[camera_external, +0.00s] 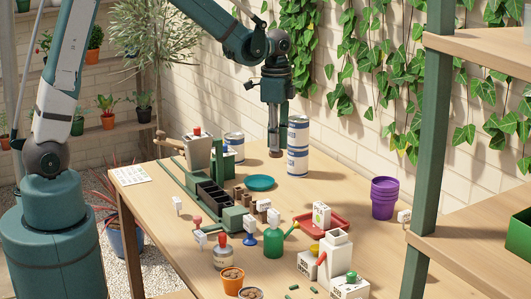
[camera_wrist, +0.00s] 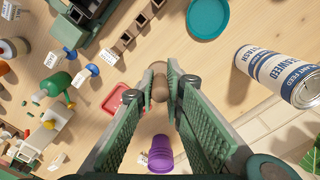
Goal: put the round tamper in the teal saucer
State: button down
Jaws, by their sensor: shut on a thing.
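My gripper (camera_wrist: 160,84) is shut on the round tamper (camera_wrist: 159,92), a brown wooden piece with a rounded end, seen between the fingertips in the wrist view. In the external view my gripper (camera_external: 275,133) hangs above the table, just left of a tall can. The tamper is too small there to make out clearly. The teal saucer (camera_external: 260,184) lies flat on the table, below and slightly left of my gripper in that view. In the wrist view the saucer (camera_wrist: 207,34) is at the top, apart from the fingers. It looks empty.
A tall blue-and-white can (camera_external: 298,147) stands close right of my gripper. A green rack with dark bins (camera_external: 211,195) is left of the saucer. A red tray (camera_external: 329,232), green bottle (camera_external: 273,243) and purple pots (camera_external: 384,198) stand nearer the front and right.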

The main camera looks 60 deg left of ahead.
jog(key=w+a+n, duration=0.2)
jog(key=a, duration=1.3)
send_over(259, 184)
jog(key=shift+f, duration=2.65)
jog(key=shift+f, duration=3.1)
jog(key=shift+f+b, duration=0.45)
jog(key=shift+f, duration=1.4)
jog(key=shift+f, duration=0.2)
